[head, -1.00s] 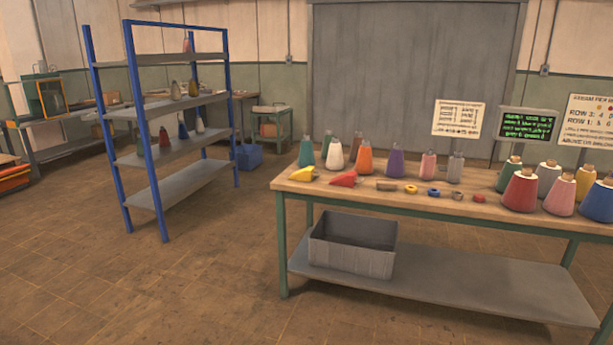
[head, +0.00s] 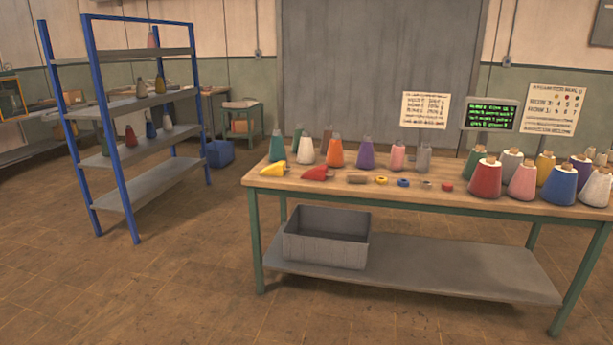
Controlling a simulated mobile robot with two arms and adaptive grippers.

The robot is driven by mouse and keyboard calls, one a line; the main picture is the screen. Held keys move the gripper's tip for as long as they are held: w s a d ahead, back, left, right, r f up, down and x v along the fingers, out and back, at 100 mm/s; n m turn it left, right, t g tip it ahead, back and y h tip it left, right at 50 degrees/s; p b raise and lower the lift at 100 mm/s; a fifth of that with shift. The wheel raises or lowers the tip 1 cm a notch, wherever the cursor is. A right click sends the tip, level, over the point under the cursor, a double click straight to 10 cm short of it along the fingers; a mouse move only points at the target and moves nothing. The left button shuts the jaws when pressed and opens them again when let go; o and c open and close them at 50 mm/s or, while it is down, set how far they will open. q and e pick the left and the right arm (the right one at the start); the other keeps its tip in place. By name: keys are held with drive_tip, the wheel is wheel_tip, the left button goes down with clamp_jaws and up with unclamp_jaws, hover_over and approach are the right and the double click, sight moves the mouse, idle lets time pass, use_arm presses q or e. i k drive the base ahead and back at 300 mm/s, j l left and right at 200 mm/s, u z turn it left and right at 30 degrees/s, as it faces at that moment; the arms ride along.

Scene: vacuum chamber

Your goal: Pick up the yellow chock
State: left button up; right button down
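The yellow chock (head: 273,169) is a small wedge lying near the left end of the wooden-topped workbench (head: 340,188). A teal cone (head: 277,149) stands just behind it. A red chock (head: 318,173) of similar shape lies to its right. Neither of my grippers shows in the head view, and nothing is touching the yellow chock.
Several coloured cones, such as the orange one (head: 336,153) and the large red one (head: 486,179), stand on the bench. Small rings lie along its middle. A grey bin (head: 326,238) sits on the lower shelf. A blue shelving rack (head: 118,110) stands left. The floor (head: 180,290) before the bench is clear.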

sight(278, 169)
drive_tip(key=i+j+z, duration=0.25)
drive_tip(key=z, duration=0.25)
drive_tip(key=i+j+z, duration=0.3)
drive_tip(key=z, duration=0.2)
